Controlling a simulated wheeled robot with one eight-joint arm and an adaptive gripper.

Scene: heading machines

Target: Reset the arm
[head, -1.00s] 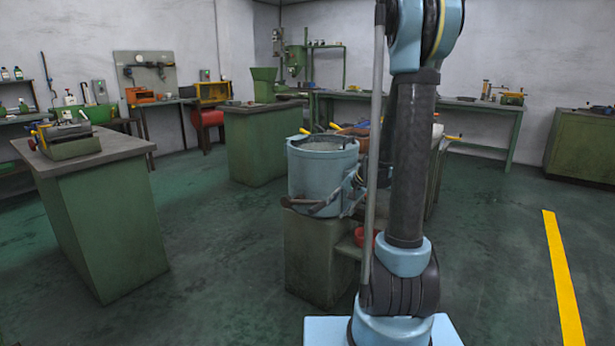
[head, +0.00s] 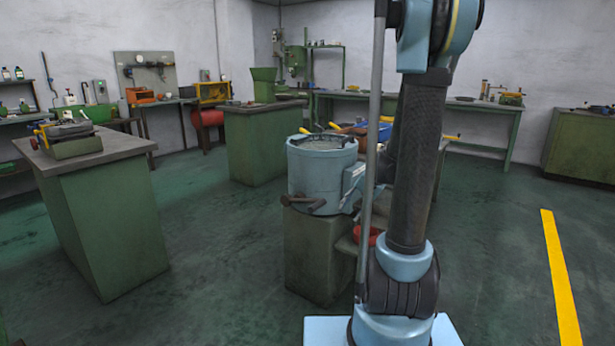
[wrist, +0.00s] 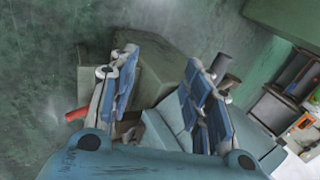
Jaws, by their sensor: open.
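My arm (head: 417,160) rises in the right half of the head view, its dark link leaning slightly right. My gripper (wrist: 160,95) shows in the wrist view with its blue-padded fingers spread apart and nothing held between them. Beyond the fingers are a grey-green block and the green floor. In the head view the gripper's fingers cannot be made out; the arm hides much of that area.
A light-blue bucket (head: 318,172) stands on a grey-green pedestal (head: 315,255) left of my arm, with a hammer (head: 302,202) by its base. A green workbench (head: 100,215) stands at left. Floor is open at right, around a yellow line (head: 560,280).

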